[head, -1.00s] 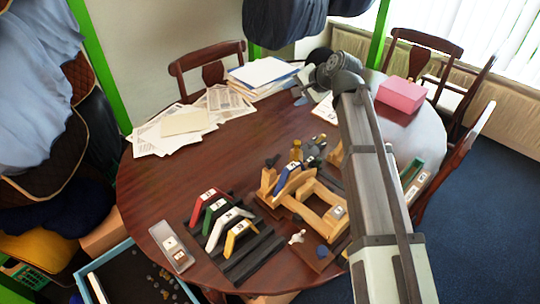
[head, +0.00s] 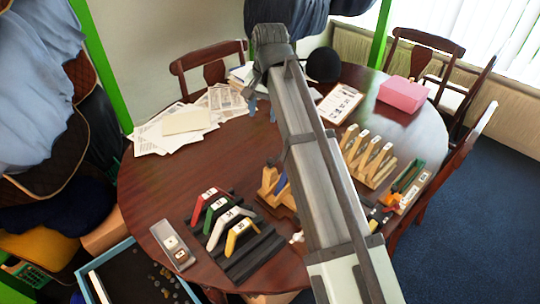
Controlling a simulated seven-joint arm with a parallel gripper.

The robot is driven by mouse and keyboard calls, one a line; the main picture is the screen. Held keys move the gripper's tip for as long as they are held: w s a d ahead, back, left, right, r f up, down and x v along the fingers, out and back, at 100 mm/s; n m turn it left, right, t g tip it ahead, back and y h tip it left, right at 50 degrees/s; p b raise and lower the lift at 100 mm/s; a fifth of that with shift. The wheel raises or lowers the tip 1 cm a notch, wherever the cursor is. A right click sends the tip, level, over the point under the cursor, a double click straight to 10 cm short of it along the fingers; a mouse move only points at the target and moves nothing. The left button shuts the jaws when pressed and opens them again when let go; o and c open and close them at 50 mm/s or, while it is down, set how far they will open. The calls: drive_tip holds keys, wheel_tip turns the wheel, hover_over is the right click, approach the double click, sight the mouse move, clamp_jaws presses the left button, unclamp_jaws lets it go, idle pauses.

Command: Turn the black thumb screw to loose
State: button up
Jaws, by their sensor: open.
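My gripper (head: 261,107) is open and empty, above the far middle of the table, beyond the wooden fixture and apart from it.
A dark rack (head: 252,260) of red, green, white and yellow saddle pieces stands front left, beside a small grey tray (head: 173,246). Papers (head: 180,125) lie at the back left. A wooden rack (head: 368,158), tool tray (head: 410,183) and pink box (head: 403,92) are at the right.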

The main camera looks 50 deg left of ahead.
sight(270, 160)
drive_tip(key=d+f, duration=0.1)
drive_tip(key=f, duration=0.3)
drive_tip(key=d+f+h, duration=0.1)
drive_tip(key=f, duration=0.4)
drive_tip(key=d+f+h, duration=0.1)
drive_tip(key=f, duration=0.4)
drive_tip(key=shift+s+d, duration=0.15)
drive_tip(key=shift+s, duration=0.25)
drive_tip(key=shift+c, duration=0.4)
drive_tip(key=shift+n, duration=0.3)
clamp_jaws()
